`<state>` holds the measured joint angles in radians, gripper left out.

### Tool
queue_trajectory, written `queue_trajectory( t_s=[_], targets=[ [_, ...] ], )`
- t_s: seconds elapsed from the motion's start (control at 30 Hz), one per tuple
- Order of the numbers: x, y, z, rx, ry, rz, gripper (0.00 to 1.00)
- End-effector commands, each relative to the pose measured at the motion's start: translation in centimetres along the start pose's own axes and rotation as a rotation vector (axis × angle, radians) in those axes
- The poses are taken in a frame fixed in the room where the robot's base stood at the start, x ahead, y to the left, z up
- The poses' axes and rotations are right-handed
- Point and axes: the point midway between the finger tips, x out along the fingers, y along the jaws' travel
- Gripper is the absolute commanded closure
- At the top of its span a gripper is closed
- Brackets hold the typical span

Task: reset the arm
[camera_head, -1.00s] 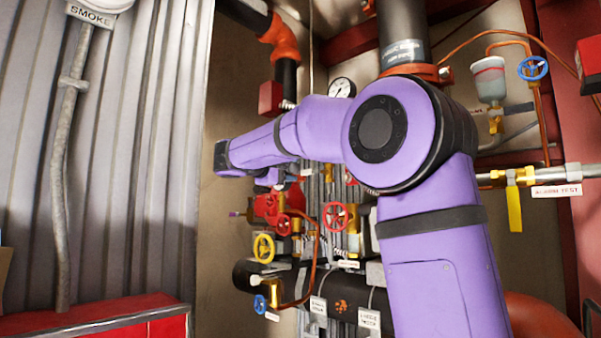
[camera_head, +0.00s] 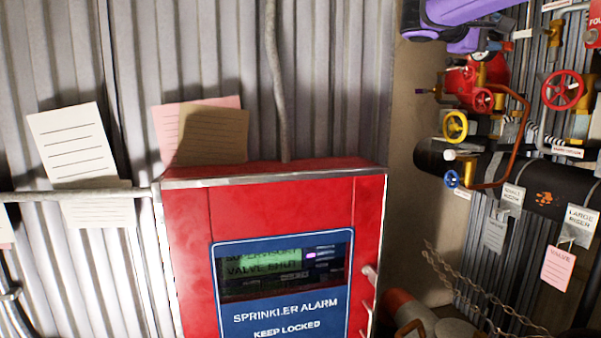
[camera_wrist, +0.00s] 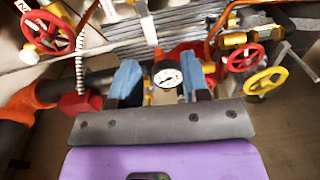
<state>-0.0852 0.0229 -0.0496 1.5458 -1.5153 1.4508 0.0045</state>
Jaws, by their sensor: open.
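My arm is purple and reaches in from the top right corner of the head view. Its dark end (camera_head: 425,34) is in front of the riser pipework, and the finger gap is too small to make out there. In the wrist view my gripper (camera_wrist: 160,82) has two blue-tipped fingers spread apart with nothing held between them. A round white pressure gauge (camera_wrist: 168,78) shows beyond the gap; I cannot tell how far off it is.
A red sprinkler alarm cabinet (camera_head: 185,250) stands against the corrugated wall, its panel reading "VALVE SHUT". Yellow (camera_head: 455,126), blue (camera_head: 452,179) and red (camera_head: 563,90) handwheels, a black pipe (camera_head: 548,190) and a chain (camera_head: 480,290) are at right. Paper notes (camera_head: 72,145) hang left.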

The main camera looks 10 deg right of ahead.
Motion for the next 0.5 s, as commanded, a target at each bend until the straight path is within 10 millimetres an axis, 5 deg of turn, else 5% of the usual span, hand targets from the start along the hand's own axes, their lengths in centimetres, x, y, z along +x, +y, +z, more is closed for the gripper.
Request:
queue_trajectory(
  t_s=[0.27,0.5],
  targets=[
    [-2.0,-8.9,8.0,0.032,0.118,-0.409,0.57],
    [-7.0,-18.6,15.6,0.127,0.206,-0.811,0.57]
  ],
)
